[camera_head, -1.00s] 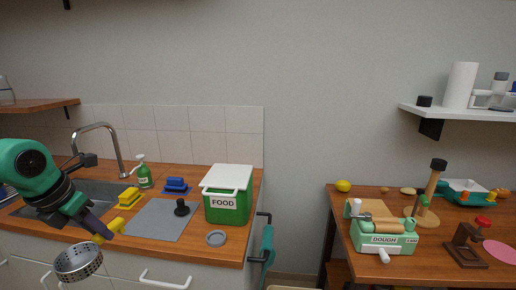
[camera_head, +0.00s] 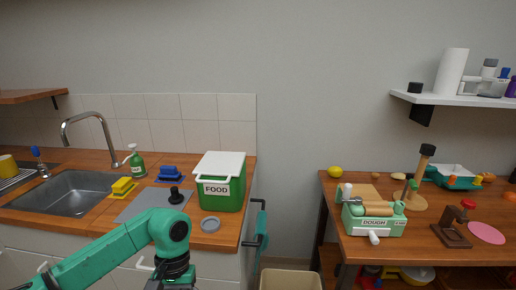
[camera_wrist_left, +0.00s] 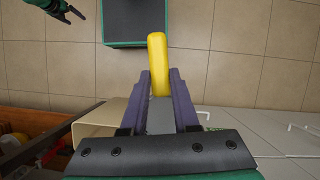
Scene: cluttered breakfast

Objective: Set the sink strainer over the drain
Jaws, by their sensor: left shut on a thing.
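My left gripper (camera_wrist_left: 159,85) is shut on the yellow handle (camera_wrist_left: 157,60) of the sink strainer in the left wrist view. The strainer's perforated metal basket does not show now. In the head view my left arm crosses in front of the counter; its gripper and the strainer are below the picture edge. The sink (camera_head: 72,196) is a grey basin at the left of the wooden counter; I cannot make out its drain. A gripper-like dark green part at the wrist view's top left looks like my right gripper (camera_wrist_left: 66,10); its jaw state is unclear.
A tall faucet (camera_head: 104,128) arches by the sink. A yellow sponge block (camera_head: 122,187), a green soap bottle (camera_head: 137,166), a FOOD bin (camera_head: 219,192) and a grey round piece (camera_head: 210,225) stand on the counter. A beige bin (camera_head: 290,281) stands on the floor beside it.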

